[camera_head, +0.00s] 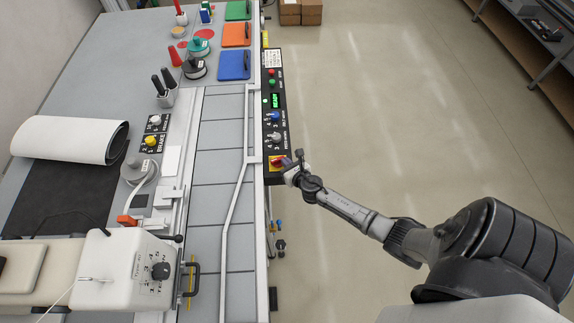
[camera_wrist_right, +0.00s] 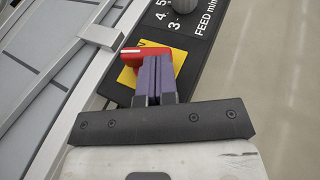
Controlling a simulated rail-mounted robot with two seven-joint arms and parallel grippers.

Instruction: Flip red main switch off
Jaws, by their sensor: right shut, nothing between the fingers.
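The red main switch (camera_head: 276,161) sits on a yellow plate at the near end of the black control panel (camera_head: 273,120). In the right wrist view the red switch (camera_wrist_right: 131,54) has a white mark and shows on both sides of my fingertips, over the yellow plate (camera_wrist_right: 126,77). My right gripper (camera_head: 288,166) is at the switch, and its fingers (camera_wrist_right: 156,58) are shut together with nothing between them. The fingertips overlap the switch and hide its middle; I cannot tell whether they touch it. My left gripper is not in view.
The panel also has a lit green display (camera_head: 275,101), a blue knob (camera_head: 274,116) and a grey knob (camera_head: 275,137). A grey rail (camera_head: 238,190) runs along the machine to the left. Open floor (camera_head: 390,100) lies to the right.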

